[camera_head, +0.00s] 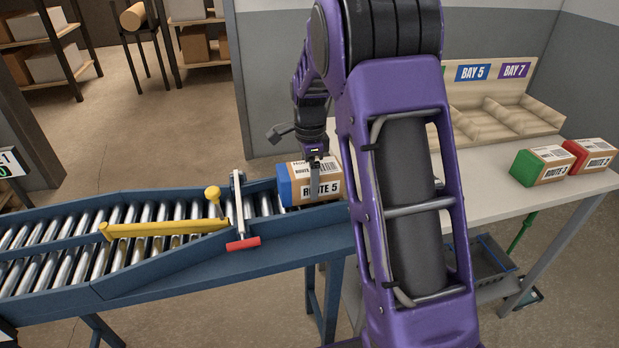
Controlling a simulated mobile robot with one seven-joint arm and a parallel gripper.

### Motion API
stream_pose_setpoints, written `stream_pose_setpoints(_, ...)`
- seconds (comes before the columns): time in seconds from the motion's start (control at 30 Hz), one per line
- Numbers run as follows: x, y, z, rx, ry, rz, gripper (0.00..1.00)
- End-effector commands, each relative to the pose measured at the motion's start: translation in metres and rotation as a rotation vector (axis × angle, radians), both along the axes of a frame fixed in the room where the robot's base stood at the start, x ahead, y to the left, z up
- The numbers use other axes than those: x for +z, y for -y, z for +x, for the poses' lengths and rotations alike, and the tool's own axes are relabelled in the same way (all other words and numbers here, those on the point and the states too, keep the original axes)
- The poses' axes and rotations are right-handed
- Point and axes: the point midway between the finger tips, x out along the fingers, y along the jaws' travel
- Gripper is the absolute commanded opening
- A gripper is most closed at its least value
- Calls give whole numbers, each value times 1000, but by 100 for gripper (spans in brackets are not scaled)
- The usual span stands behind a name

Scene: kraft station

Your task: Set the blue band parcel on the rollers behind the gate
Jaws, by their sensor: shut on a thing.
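The blue band parcel (321,189) is a brown box with a blue left end and a "ROUTE 5" label. It sits at the right end of the roller conveyor, low over or on the rollers (264,203); I cannot tell if it touches them. My gripper (315,185) comes down from above and is shut on the parcel; one finger shows on its front face. The gate (238,208) is a grey upright piece with a red handle, just left of the parcel. My purple arm hides what lies right of the parcel.
A yellow bar (165,229) crosses the rollers left of the gate. On the white table (493,192) at right lie a green-ended parcel (543,167) and a red-ended parcel (590,156). Behind them stands a beige sorting rack (500,112) with bay signs.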

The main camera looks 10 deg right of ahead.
Motion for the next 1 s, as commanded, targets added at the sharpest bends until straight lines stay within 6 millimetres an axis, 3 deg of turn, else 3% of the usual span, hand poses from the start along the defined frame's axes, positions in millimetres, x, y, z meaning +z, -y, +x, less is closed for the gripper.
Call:
stream_pose_setpoints(0.13,1,0,0,0,1,0,8)
stream_pose_setpoints(0.17,1,0,0,0,1,0,92)
stream_pose_setpoints(0.2,1,0,0,0,1,0,99)
stream_pose_setpoints(0.57,7,0,0,0,1,0,100)
stream_pose_setpoints(0.77,44,0,1,-1,5,0,100)
stream_pose_setpoints(1.0,105,0,1,0,5,0,100)
